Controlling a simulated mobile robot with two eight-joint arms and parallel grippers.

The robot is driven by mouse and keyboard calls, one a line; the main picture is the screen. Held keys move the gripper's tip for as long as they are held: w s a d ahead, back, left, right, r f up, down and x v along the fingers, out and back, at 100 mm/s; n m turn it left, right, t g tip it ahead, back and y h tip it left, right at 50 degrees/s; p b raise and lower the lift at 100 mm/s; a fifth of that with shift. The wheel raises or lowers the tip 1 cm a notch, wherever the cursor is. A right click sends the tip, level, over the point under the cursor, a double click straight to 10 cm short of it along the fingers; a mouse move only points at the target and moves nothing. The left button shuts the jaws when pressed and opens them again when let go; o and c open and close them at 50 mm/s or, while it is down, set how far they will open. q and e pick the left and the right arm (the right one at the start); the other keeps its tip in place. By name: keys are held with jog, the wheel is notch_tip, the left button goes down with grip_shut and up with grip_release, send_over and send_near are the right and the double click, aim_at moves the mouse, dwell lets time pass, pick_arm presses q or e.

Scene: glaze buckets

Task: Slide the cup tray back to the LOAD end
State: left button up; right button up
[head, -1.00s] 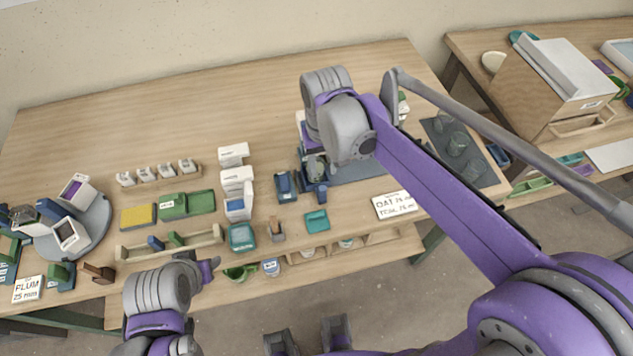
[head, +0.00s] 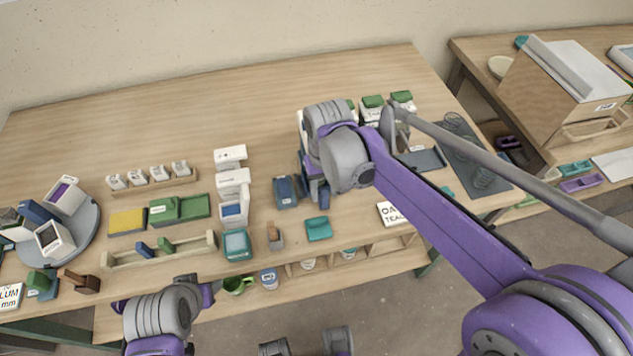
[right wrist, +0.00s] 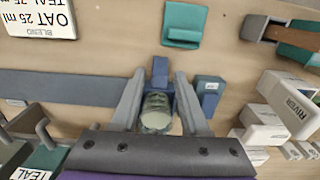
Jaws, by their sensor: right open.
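The cup tray (right wrist: 160,75) shows as a small blue piece with an upright tab in the right wrist view. A clear, greenish cup (right wrist: 156,110) stands at its near side. My right gripper (right wrist: 160,88) is open, with one finger on each side of the tray and cup. I cannot tell whether the fingers touch it. A flat slate-blue track (right wrist: 60,87) runs left from the tray. In the head view my right wrist covers most of the tray, and only blue parts (head: 318,188) show below it.
A teal block (right wrist: 184,24) and an OAT/TEAL card (right wrist: 40,18) lie beyond the track. A small blue box (right wrist: 208,92) and white boxes (right wrist: 288,108) stand right of the gripper. Green-lidded containers (head: 373,108) stand behind the arm. The table's back left is clear.

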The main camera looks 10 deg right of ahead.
jog(key=shift+c, duration=0.3)
grip_shut()
jog(key=shift+w+d, duration=0.2)
jog(key=shift+d, duration=5.3)
jog(key=shift+w+d+p, duration=0.2)
jog(key=shift+d+p, duration=0.2)
jog(key=shift+d, duration=5.1)
